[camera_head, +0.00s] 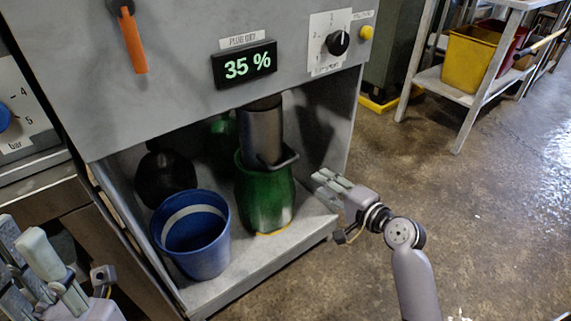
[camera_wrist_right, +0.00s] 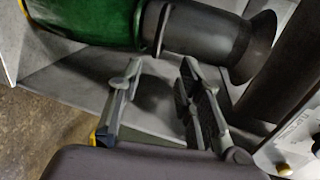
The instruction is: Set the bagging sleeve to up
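The bagging sleeve appears to be the dark grey upright cylinder (camera_head: 262,132) with a side handle (camera_head: 277,162), reaching down into the top of a green container (camera_head: 262,198) in the machine's bay. In the right wrist view the dark sleeve (camera_wrist_right: 205,35) ends in a flared rim, with the green body (camera_wrist_right: 85,20) beside it. My right gripper (camera_head: 320,182) is right of the green container, apart from the handle. Its two fingers (camera_wrist_right: 160,88) are spread with nothing between them. My left gripper (camera_head: 35,265) is at the lower left, partly cut off, away from the sleeve.
A blue bucket (camera_head: 205,258) stands left of the green container, with a dark round object (camera_head: 162,178) behind. Above are the 35 % display (camera_head: 245,65), a rotary knob (camera_head: 338,42), a yellow button (camera_head: 366,33) and an orange lever (camera_head: 132,42). The floor (camera_head: 480,220) at right is open.

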